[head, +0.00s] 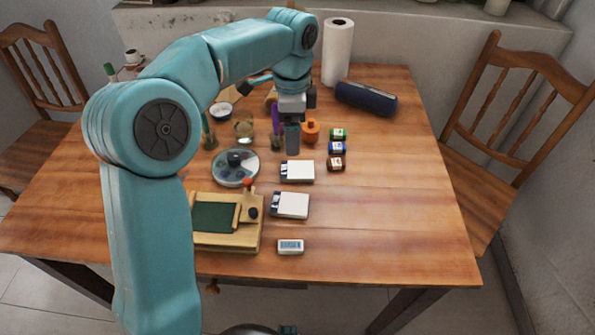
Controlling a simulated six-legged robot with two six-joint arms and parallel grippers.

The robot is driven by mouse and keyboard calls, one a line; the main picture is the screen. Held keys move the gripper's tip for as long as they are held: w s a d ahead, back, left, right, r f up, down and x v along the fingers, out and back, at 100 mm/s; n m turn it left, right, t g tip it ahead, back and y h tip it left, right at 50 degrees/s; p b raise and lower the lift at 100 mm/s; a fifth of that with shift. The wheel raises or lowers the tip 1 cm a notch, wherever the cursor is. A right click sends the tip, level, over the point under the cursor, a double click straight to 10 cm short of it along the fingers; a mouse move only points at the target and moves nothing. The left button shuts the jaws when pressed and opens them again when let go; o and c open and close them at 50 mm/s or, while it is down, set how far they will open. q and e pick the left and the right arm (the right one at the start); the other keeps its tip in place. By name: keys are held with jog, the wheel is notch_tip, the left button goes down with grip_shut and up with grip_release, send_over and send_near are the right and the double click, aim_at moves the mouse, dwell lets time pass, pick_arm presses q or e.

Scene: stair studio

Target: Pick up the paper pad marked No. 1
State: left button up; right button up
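Two white paper pads, each with a dark mark at its left end, lie flat on the wooden table (390,235). The farther pad (299,171) is near the middle and the nearer pad (291,205) is just in front of it. Their marks are too small to read, so I cannot tell which is No. 1. My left gripper (292,140) points down beyond the farther pad, apart from both pads. Its fingers are seen too small and end-on to tell whether they are open or shut. My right gripper is not in view.
A wooden board with a green panel (215,217), a round grey dish (236,182) and a small white labelled block (291,246) lie near the pads. The table's right side is clear.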

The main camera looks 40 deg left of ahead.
pick_arm(q)
jog(key=b, duration=0.1)
send_over(292, 169)
notch_tip(292, 169, down, 6)
jog(key=shift+w+r, duration=0.1)
notch_tip(292, 169, down, 5)
jog(key=shift+f+b, duration=0.2)
jog(key=shift+b, duration=0.7)
jog(key=c, duration=1.2)
